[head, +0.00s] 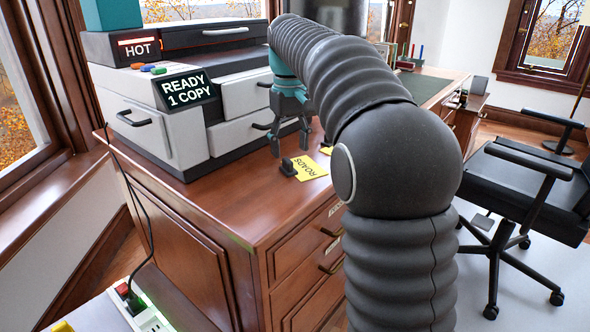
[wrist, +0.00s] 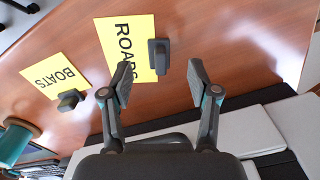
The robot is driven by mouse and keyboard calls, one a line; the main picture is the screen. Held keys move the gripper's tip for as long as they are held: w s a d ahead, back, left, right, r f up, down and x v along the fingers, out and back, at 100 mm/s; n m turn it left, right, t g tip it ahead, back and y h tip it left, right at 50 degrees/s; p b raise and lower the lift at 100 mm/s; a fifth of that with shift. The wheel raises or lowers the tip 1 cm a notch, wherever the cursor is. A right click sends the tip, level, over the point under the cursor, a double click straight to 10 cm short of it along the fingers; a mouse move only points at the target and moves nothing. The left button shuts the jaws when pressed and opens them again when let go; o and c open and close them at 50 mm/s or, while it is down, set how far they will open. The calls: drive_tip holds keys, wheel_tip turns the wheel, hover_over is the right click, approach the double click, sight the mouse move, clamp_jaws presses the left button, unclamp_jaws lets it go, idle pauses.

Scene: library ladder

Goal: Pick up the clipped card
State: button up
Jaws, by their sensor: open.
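Two yellow cards lie on the wooden desk, each with a dark clip at one edge. The card reading ROADS (head: 313,169) also shows in the wrist view (wrist: 116,38), partly behind a finger, with its black clip (wrist: 158,56) standing up at its right edge. My gripper (wrist: 160,76) is open and empty, above the desk. In the wrist view the ROADS clip appears between the fingertips, apart from them.
A grey and white copier (head: 190,110) with a lit READY 1 COPY display stands on the desk at the left of the head view. Drawers with brass handles (head: 331,267) form the desk front. A black office chair (head: 525,190) stands at right. A power strip (head: 150,318) is at lower left.

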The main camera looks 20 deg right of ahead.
sight(290, 161)
drive_tip(key=f, duration=0.5)
drive_tip(key=shift+w+f+b, duration=0.1)
drive_tip(key=shift+w+b, duration=0.1)
drive_tip(key=shift+b, duration=0.2)
clamp_jaws()
